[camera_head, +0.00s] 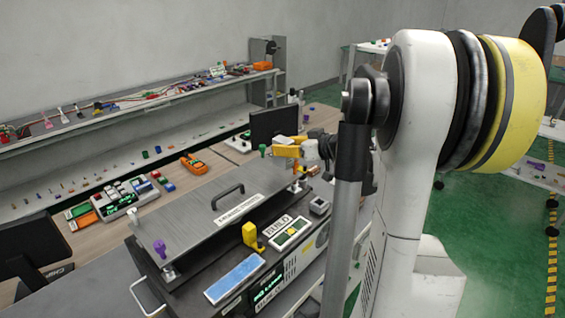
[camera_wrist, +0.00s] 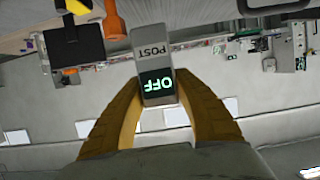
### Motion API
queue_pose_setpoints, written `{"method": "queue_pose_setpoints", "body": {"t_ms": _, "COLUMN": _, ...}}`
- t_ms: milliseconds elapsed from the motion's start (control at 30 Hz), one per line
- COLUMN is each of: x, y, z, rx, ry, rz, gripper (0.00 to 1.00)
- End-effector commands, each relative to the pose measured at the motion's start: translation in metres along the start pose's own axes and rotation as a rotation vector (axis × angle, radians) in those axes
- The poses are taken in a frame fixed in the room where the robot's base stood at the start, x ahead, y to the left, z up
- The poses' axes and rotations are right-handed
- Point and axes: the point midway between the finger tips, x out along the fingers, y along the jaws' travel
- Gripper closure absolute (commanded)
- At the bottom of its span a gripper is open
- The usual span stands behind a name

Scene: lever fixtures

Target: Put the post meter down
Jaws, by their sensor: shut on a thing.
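The post meter (camera_wrist: 153,62) is a small grey box marked POST with a lit dark display reading OFF; the text appears upside down in the wrist view. My gripper (camera_wrist: 158,92) has its two yellow fingers shut on the box's sides. In the camera_head view my gripper (camera_head: 287,151) is beyond the far end of the metal cover plate, above the bench. The meter is too small and partly hidden there to make out clearly. I cannot tell how far it is above the surface beneath it.
A black monitor (camera_head: 273,126) stands behind my gripper.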

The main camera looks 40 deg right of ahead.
Motion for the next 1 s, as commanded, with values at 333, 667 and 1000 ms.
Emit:
{"method": "queue_pose_setpoints", "body": {"t_ms": 333, "x": 0.017, "y": -0.001, "z": 0.034, "rx": 0.000, "ry": 0.001, "rz": 0.002, "gripper": 1.00}}
{"method": "queue_pose_setpoints", "body": {"t_ms": 667, "x": 0.019, "y": -0.001, "z": 0.039, "rx": 0.000, "ry": 0.001, "rz": 0.001, "gripper": 1.00}}
{"method": "queue_pose_setpoints", "body": {"t_ms": 1000, "x": 0.020, "y": -0.001, "z": 0.041, "rx": 0.000, "ry": 0.000, "rz": 0.001, "gripper": 0.48}}
